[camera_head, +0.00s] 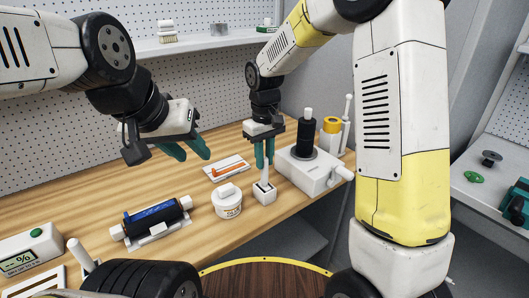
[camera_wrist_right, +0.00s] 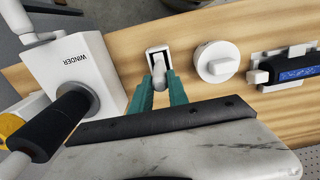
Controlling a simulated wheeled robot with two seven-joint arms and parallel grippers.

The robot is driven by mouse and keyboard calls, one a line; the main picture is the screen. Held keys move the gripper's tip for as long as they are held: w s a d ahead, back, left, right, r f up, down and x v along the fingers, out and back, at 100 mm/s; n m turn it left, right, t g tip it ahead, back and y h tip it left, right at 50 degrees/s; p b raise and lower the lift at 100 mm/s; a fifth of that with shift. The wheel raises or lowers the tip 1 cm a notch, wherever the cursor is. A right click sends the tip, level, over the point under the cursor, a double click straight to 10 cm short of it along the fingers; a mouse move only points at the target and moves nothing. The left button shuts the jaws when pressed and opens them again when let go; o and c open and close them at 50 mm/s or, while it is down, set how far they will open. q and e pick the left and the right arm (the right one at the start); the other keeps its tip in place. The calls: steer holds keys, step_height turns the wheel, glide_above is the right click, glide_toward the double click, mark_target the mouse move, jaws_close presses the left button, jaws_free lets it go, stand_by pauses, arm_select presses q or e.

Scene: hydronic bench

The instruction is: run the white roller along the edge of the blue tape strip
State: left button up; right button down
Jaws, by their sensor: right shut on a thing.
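The white roller (camera_head: 264,178) stands in a small white holder block (camera_head: 264,194) on the bench; it also shows between my fingers in the right wrist view (camera_wrist_right: 159,72). My right gripper (camera_head: 264,160) is shut on the roller's upper part, fingers pointing down. The roller's lower end sits in the holder. The blue tape strip (camera_head: 153,212) lies along a dark cylinder (camera_head: 174,209) in a white cradle at left; its right part shows in the right wrist view (camera_wrist_right: 298,73). My left gripper (camera_head: 187,152) is open and empty above the bench, beyond the cylinder.
A white lidded jar (camera_head: 228,206) stands between cylinder and holder. A white winder (camera_head: 304,172) with a black upright spool (camera_head: 306,137) is right of the holder. A flat white tray with an orange strip (camera_head: 228,168) lies behind. A % meter (camera_head: 30,254) sits at left.

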steer(key=shift+r, duration=2.05)
steer(key=c, duration=1.9)
jaws_free()
jaws_close()
